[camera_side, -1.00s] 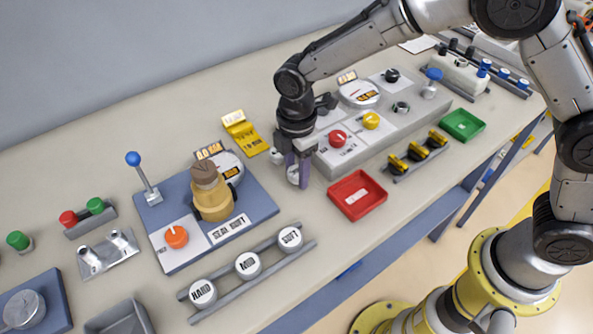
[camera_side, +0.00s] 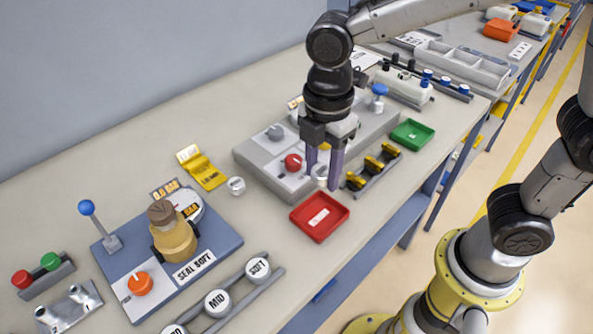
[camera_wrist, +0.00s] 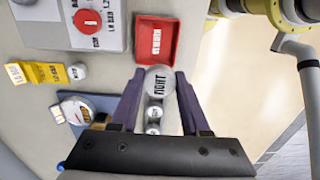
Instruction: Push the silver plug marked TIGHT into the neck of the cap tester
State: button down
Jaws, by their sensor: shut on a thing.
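A silver plug marked TIGHT (camera_wrist: 159,80) sits between my fingertips in the wrist view, its lettered face showing. My gripper (camera_side: 322,180) is shut on it. In the side view the plug (camera_side: 321,177) is partly hidden by the fingers, near the front edge of a grey console (camera_side: 255,160).
A red tray (camera_side: 345,212) lies just in front of my gripper. Yellow-and-black clips (camera_side: 372,165) stand close on the right, with a green tray (camera_side: 412,134) beyond. A blue-based unit (camera_side: 222,241) with a brass vessel and a small white cylinder (camera_side: 236,186) are at the left.

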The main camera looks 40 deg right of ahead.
jog(key=shift+s+d+r, duration=0.25)
jog(key=shift+s+r, duration=0.1)
jog(key=shift+s, duration=0.1)
jog(key=w+d+r+m, duration=0.2)
jog(key=w+d, duration=0.9)
jog(key=w+d+f+m, duration=0.1)
jog(key=d+m, duration=0.3)
jog(key=d, duration=1)
jog(key=shift+w+f, duration=0.35)
jog(key=shift+f, duration=0.25)
jog(key=shift+f, duration=0.15)
jog(key=shift+f, duration=2.75)
jog(key=shift+f, duration=1.15)
jog(key=shift+r, duration=0.75)
